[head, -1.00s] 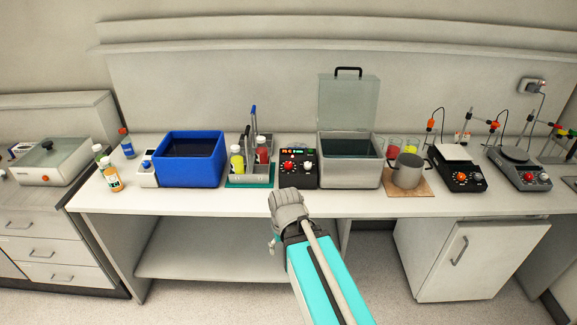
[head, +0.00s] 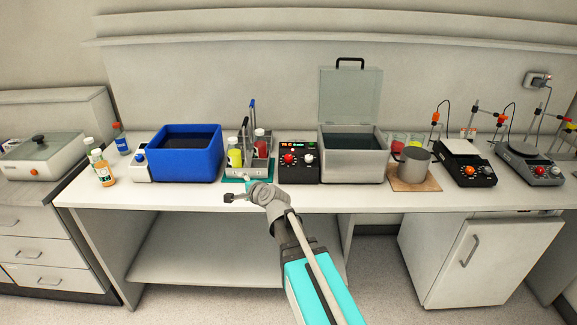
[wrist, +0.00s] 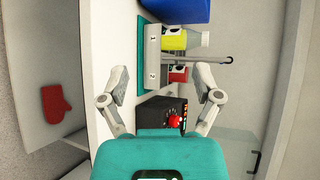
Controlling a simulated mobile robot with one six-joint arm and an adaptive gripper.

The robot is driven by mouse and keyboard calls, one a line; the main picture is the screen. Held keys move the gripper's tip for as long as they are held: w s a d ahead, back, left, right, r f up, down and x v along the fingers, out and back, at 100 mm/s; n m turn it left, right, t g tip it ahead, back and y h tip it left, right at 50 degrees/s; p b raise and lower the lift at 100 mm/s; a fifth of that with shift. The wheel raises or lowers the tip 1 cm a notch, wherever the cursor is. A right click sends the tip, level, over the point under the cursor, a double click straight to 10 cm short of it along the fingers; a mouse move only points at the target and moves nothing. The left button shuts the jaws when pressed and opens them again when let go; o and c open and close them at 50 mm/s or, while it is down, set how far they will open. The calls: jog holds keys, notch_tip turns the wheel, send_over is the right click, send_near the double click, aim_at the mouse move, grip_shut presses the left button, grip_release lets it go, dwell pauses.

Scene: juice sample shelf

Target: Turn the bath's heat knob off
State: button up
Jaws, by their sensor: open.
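The bath (head: 352,172) is a grey tank with its clear lid (head: 350,95) raised. A black control box (head: 299,174) with a lit display stands at its left side. The box carries a red knob (head: 288,159) and a paler knob (head: 308,159). The red knob also shows in the wrist view (wrist: 175,121), low between the finger bases; its pointer setting is too small to read. My gripper (head: 235,192) is open and empty, in front of the bench near the bottle rack, left of the box. In the wrist view its fingers (wrist: 160,84) are spread wide apart, touching nothing.
A grey rack (head: 252,171) with yellow and red bottles stands on a green mat left of the box. A blue tub (head: 187,155) is farther left. A metal mug (head: 413,166) stands right of the bath. The bench's front strip is mostly clear.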

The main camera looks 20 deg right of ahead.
jog(key=w+d+m+t+h+b, duration=0.3)
jog(key=w+d+m+t, duration=0.1)
jog(key=m, duration=0.4)
jog(key=m+g+h+b, duration=0.2)
jog(key=m+h+b, duration=0.4)
jog(key=m+h, duration=0.9)
send_near(288, 158)
jog(key=s+r+m+y, duration=0.2)
jog(key=s+m+y, duration=0.2)
jog(key=shift+w+f, duration=0.15)
jog(key=x, duration=1.4)
jog(key=shift+a, duration=0.15)
grip_shut()
